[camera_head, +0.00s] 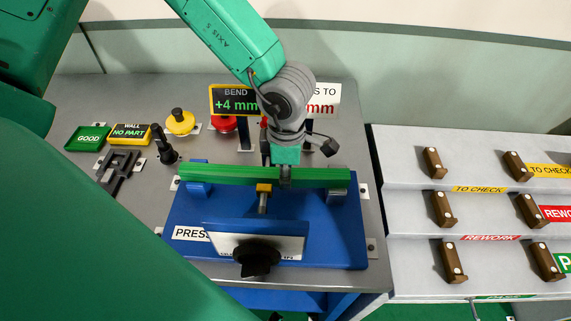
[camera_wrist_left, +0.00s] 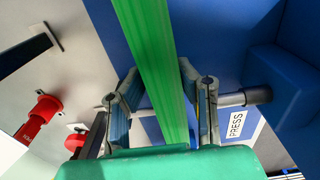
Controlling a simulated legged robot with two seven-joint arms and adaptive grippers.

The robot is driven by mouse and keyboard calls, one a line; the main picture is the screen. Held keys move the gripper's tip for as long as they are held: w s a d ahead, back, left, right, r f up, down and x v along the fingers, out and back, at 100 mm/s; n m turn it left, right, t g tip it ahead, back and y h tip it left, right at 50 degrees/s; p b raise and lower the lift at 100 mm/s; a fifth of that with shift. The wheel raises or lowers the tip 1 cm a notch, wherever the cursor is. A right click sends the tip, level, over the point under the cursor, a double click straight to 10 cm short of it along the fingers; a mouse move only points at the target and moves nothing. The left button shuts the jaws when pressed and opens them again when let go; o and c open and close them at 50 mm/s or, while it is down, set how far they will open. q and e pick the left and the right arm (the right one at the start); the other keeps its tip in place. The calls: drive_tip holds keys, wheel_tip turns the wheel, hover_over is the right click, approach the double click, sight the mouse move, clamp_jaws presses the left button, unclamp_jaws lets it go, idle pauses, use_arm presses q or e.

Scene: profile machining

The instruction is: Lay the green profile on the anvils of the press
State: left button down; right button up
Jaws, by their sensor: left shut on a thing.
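The green profile (camera_head: 227,174) lies level from left to right over the blue press (camera_head: 182,218). Its ends are above the left anvil (camera_head: 198,189) and the right anvil (camera_head: 337,195); I cannot tell whether it touches them. My left gripper (camera_head: 286,176) is shut on the profile, right of its middle. The left wrist view shows the profile (camera_wrist_left: 160,60) running between the two fingers (camera_wrist_left: 160,105). The press's yellow-tipped ram (camera_head: 264,189) is at the profile's front side, near the middle. My right gripper is not in view.
A black knob (camera_head: 257,258) is on the press front. A red button (camera_head: 223,123), a yellow button (camera_head: 180,122) and a black lever (camera_head: 163,145) stand behind and left. A display (camera_head: 235,101) reads "+4 mm". Grey shelves (camera_head: 400,175) with brown holders (camera_head: 441,209) stand at right.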

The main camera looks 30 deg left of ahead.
use_arm(q)
drive_tip(key=shift+d+f, duration=0.15)
drive_tip(key=shift+d, duration=0.15)
drive_tip(key=c, duration=1.1)
unclamp_jaws()
drive_tip(key=shift+w+d, duration=0.15)
drive_tip(key=shift+d, duration=0.15)
drive_tip(key=shift+c, duration=0.2)
drive_tip(key=shift+a+r, duration=0.25)
drive_tip(key=shift+a, duration=0.15)
wheel_tip(320, 180, up, 11)
drive_tip(key=shift+r, duration=0.2)
drive_tip(key=shift+w+d, duration=0.1)
drive_tip(key=shift+d, duration=0.05)
